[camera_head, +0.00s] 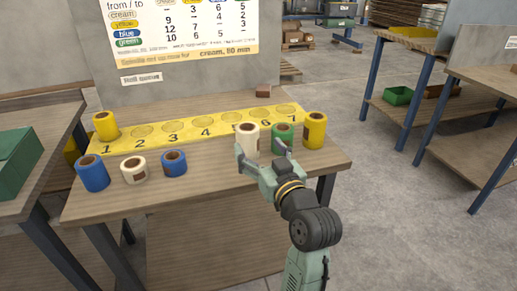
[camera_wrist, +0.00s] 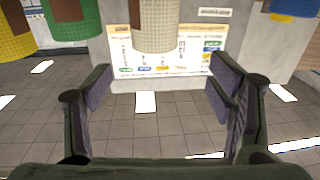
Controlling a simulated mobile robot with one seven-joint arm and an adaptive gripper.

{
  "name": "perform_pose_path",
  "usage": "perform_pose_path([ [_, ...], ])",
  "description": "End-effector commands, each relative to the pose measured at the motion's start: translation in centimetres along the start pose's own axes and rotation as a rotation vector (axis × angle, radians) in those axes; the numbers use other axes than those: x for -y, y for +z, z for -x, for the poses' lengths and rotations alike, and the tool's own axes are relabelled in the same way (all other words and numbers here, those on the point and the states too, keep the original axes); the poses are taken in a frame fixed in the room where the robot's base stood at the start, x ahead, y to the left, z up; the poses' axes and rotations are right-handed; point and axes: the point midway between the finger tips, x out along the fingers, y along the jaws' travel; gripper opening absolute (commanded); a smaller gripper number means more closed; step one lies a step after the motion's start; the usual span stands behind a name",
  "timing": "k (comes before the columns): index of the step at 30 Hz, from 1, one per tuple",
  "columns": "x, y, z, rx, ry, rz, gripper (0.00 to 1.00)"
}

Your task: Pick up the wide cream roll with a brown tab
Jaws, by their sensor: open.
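A smaller cream roll (camera_head: 133,175), also with a brown patch, is at the front left. My gripper (camera_head: 263,158) is open and empty, in front of the wide roll in the head view, its left finger overlapping the roll's lower left. In the wrist view the cream roll (camera_wrist: 156,28) is at the top centre, beyond my spread fingers (camera_wrist: 160,78) and sideways between them. Contact is not visible.
A green roll (camera_head: 282,135) stands close to the right of the cream one, and a yellow roll (camera_head: 314,132) beyond it. Blue rolls (camera_head: 92,176) and (camera_head: 174,162) and a yellow roll (camera_head: 105,125) are at left. The strip's numbered middle (camera_head: 185,132) is clear.

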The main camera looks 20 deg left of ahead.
Motion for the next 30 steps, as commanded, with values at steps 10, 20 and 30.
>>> perform_pose_path([
  [10, -0.6, 1.1, -2.7, 0.031, 0.002, -0.005, 0.76],
  [20, -0.6, 1.2, -6.0, 0.029, 0.004, -0.006, 0.76],
  [30, -0.6, 1.5, -10.2, 0.028, 0.007, -0.005, 0.76],
])
